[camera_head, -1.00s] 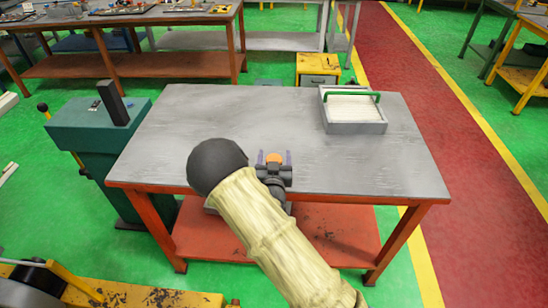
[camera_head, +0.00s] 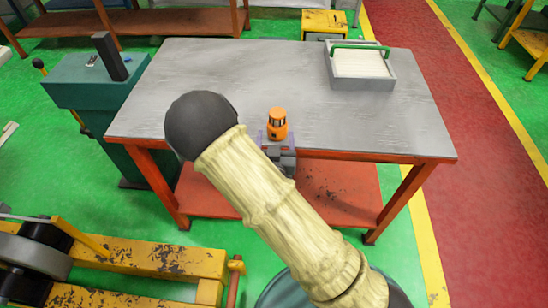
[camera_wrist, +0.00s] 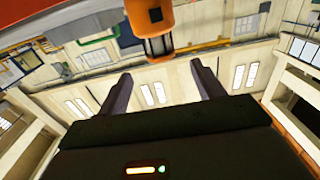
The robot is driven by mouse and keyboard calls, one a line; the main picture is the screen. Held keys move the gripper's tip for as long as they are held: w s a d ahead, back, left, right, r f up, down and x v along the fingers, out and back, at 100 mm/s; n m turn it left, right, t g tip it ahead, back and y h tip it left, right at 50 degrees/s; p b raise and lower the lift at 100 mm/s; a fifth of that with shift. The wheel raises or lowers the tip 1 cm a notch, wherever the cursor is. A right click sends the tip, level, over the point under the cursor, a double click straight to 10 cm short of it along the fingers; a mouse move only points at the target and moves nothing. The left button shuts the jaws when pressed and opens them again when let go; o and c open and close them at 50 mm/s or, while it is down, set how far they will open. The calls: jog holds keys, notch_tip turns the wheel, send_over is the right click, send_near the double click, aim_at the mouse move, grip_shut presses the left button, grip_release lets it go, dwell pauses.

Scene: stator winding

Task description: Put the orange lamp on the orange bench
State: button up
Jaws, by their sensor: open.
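The orange lamp (camera_head: 277,126) stands upright on the grey top of the orange-framed bench (camera_head: 230,75), close to its front edge. In the wrist view the lamp (camera_wrist: 152,18) shows at the top, beyond the fingertips and partly cut off by the frame. My gripper (camera_head: 279,142) is at the bench's front edge, just on the near side of the lamp. In the wrist view its two fingers (camera_wrist: 160,74) are spread apart with nothing between them. My forearm hides part of the bench's front edge and lower shelf.
A grey tray with a green handle (camera_head: 358,70) sits at the back right of the bench. A green machine (camera_head: 95,85) stands at its left. Yellow machinery (camera_head: 130,255) is at the lower left. The bench top around the lamp is clear.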

jog(key=s+p, duration=0.3)
jog(key=s, duration=0.3)
jog(key=shift+w, duration=0.1)
dwell(0.7)
jog(key=w+d+f+m+g, duration=0.1)
jog(key=w+d+m+g, duration=0.15)
jog(key=d+g, duration=0.55)
jog(key=s+d+r+n+g, duration=0.2)
jog(key=s+d+r+g, duration=0.5)
jog(key=s, duration=0.5)
jog(key=d+r, duration=0.1)
jog(key=d, duration=0.1)
jog(key=shift+s+d+r, duration=0.15)
jog(key=shift+s+d, duration=0.15)
jog(key=shift+o, duration=0.4)
jog(key=shift+n, duration=0.25)
